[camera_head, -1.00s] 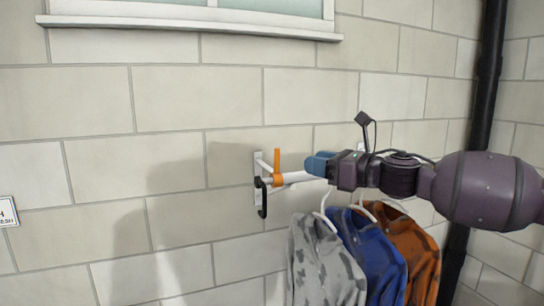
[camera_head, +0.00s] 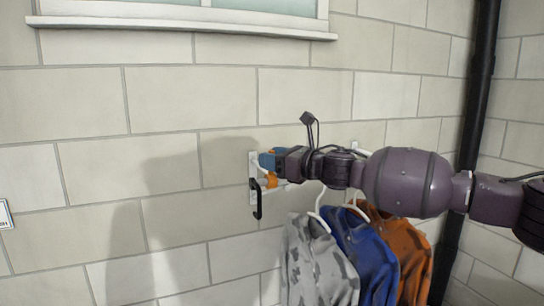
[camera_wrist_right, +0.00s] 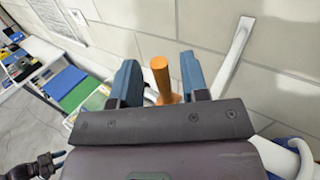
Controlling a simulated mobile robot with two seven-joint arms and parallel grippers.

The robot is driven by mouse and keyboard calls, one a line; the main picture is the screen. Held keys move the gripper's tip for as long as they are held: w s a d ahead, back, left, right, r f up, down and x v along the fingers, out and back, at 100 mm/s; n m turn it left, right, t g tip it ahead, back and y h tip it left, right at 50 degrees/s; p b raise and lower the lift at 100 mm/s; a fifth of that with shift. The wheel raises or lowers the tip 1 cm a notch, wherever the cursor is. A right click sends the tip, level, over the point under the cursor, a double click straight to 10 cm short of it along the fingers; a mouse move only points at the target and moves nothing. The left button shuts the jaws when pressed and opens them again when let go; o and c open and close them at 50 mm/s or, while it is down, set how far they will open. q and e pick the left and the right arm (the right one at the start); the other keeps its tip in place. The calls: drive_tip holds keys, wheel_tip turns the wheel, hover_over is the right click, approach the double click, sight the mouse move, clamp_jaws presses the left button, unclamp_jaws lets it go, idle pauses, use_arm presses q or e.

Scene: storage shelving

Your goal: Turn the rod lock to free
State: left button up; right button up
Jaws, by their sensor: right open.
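The rod lock is an orange lever (camera_head: 271,181) on a white wall bracket (camera_head: 253,160) in the head view. Its upper part is hidden behind my right gripper (camera_head: 268,160). In the right wrist view the orange lever (camera_wrist_right: 162,80) stands between the two blue fingers of my right gripper (camera_wrist_right: 161,66). The gripper is open, with a gap visible on each side of the lever. A black hook-like handle (camera_head: 257,200) hangs on the bracket's lower part.
Grey, blue and orange shirts (camera_head: 320,262) hang on white hangers below my right arm. A black pipe (camera_head: 468,130) runs down the wall at the right. The wall to the left of the bracket is clear. The wrist view shows a shelf with bins (camera_wrist_right: 80,92).

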drive_tip(key=shift+w+a, duration=0.1)
clamp_jaws()
idle(0.3)
use_arm(q)
drive_tip(key=shift+f+b, duration=0.4)
drive_tip(key=shift+b, duration=0.05)
use_arm(e)
drive_tip(key=shift+f, duration=0.2)
